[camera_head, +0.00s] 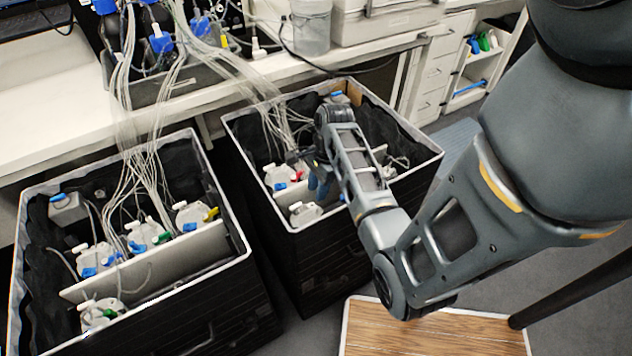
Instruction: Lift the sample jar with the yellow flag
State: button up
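A white sample jar with a yellow flag (193,214) stands in the left black crate (247,258), at the right end of a row behind a pale divider. My gripper (318,186) is inside the right black crate (437,153), low among its jars and tubes, well away from that jar. The arm hides much of this crate's right side. White jars with blue and red flags (278,177) are just left of my gripper. Another white jar (304,213) is below it, in front of the divider. The fingers are too small and partly hidden to tell their opening or contact.
Bundles of thin tubes (150,150) run from the bench (80,130) into both crates. A green-flagged jar (143,232) stands beside the yellow-flagged one. A wooden surface (430,333) is at front; a narrow gap separates the crates.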

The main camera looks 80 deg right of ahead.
aim_at(313, 208)
jog(key=f+b, duration=0.3)
jog(key=f, duration=0.1)
jog(key=shift+w+a+b, duration=0.25)
jog(key=shift+b, duration=0.15)
jog(key=shift+w+a+f+b, duration=0.15)
jog(key=shift+w+f+b, duration=0.1)
jog(key=shift+f, duration=0.7)
jog(key=shift+w+a+f+b, duration=0.1)
jog(key=shift+f+b, duration=0.1)
jog(key=shift+f, duration=0.7)
grip_shut()
jog(key=shift+r, duration=0.1)
